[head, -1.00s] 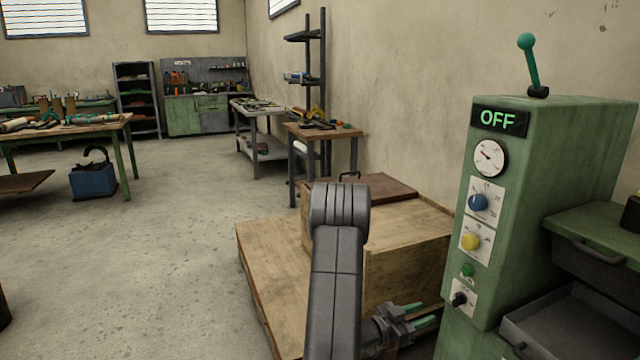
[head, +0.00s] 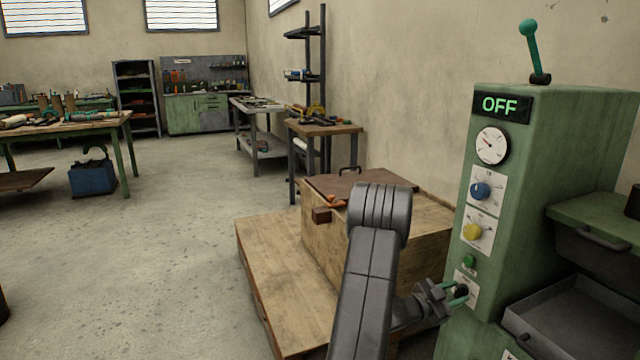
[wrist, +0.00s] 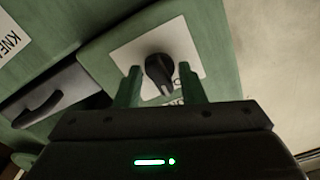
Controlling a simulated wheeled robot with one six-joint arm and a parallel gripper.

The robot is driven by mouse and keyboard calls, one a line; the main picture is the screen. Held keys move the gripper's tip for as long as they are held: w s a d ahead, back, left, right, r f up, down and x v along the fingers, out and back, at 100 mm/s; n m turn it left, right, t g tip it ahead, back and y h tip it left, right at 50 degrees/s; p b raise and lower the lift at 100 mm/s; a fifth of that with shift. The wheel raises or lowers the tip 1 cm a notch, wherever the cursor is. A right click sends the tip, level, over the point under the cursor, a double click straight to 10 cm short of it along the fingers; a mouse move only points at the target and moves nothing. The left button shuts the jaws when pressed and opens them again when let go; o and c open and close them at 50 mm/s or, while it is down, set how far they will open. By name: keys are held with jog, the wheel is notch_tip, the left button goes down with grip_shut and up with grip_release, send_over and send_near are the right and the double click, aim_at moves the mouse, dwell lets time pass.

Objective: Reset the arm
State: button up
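My gripper (head: 460,294) is at the lower front of the green machine (head: 545,150), by a black knob on a white plate. In the wrist view the two green fingers of my gripper (wrist: 158,88) stand apart, with the black knob (wrist: 160,72) showing between and just beyond their tips. The gap between the fingers looks wider than the knob. I cannot tell whether a finger touches it. My dark grey arm (head: 370,270) is bent in front of a wooden box.
The machine bears an OFF display (head: 502,104), a gauge (head: 492,145), a blue knob (head: 480,190), a yellow knob (head: 473,231) and a green-topped lever (head: 530,50). A grey tray (head: 575,320) juts out at right.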

jog(key=m+b, duration=0.2)
jog(key=m, duration=0.4)
jog(key=shift+m, duration=0.3)
jog(key=shift+a, duration=0.1)
